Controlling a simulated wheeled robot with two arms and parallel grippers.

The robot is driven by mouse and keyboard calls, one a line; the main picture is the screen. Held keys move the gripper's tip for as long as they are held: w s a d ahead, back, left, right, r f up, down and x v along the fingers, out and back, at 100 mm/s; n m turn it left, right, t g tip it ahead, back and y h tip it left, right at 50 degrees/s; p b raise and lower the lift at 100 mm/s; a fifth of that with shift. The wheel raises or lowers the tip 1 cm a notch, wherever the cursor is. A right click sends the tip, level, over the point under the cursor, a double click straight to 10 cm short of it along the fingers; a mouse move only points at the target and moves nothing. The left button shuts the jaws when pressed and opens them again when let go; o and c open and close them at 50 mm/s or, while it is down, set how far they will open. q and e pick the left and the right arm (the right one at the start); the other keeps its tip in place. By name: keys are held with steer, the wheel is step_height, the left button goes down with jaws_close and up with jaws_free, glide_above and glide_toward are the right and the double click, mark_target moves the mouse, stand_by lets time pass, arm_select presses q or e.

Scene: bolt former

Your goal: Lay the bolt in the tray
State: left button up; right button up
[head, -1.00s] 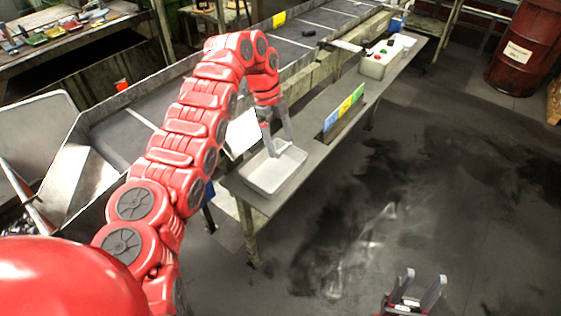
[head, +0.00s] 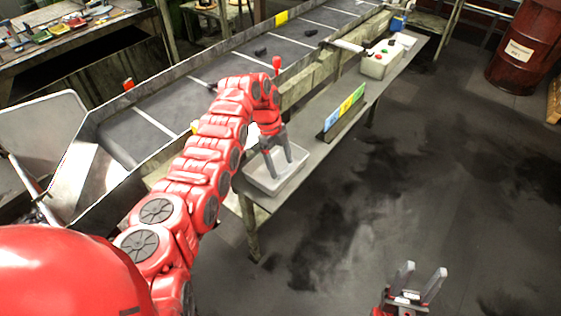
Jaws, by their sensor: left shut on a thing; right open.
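The tray (head: 283,182) is a pale shallow box on the near end of the grey bench. My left gripper (head: 280,168) points down into it, with its grey fingertips inside the rim outline. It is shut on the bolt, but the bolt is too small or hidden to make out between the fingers. I cannot tell whether the bolt touches the tray floor. My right gripper (head: 424,269) is open and empty at the bottom right, above the floor and well away from the bench.
A blue, yellow and green sign (head: 344,108) stands on the bench (head: 330,150) beyond the tray. The conveyor (head: 235,65), carrying dark pieces, runs behind the bench. A red barrel (head: 520,45) stands at the right. Floor in front is clear.

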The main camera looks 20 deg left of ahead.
arm_select(q)
steer(key=shift+f+b, duration=0.65)
steer(key=shift+b, duration=0.25)
steer(key=o, duration=1.3)
steer(key=shift+r, duration=0.1)
steer(key=shift+o, duration=0.2)
